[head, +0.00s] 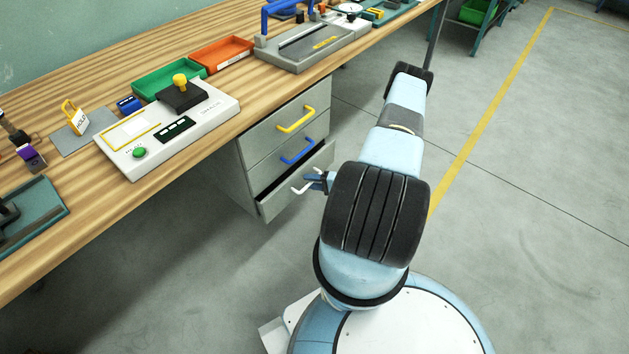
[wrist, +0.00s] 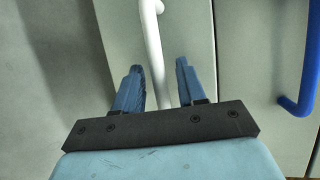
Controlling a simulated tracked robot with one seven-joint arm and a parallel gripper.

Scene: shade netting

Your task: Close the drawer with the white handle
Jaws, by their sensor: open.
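The bottom drawer (head: 283,199) of a grey cabinet stands partly pulled out, with a dark gap showing above its front. Its white handle (head: 301,188) is on the drawer front, partly hidden by my gripper (head: 318,181). In the wrist view, my gripper (wrist: 158,68) has its two blue fingers apart. The white handle (wrist: 152,35) runs up and down the picture between them, with gaps visible on both sides. I cannot tell how deep the handle sits between the fingers.
Above are a drawer with a blue handle (head: 297,152) and one with a yellow handle (head: 296,119), both flush. The wooden bench (head: 75,220) overhangs the cabinet and carries a control box (head: 170,130) and trays. Open floor (head: 520,220) lies to the right.

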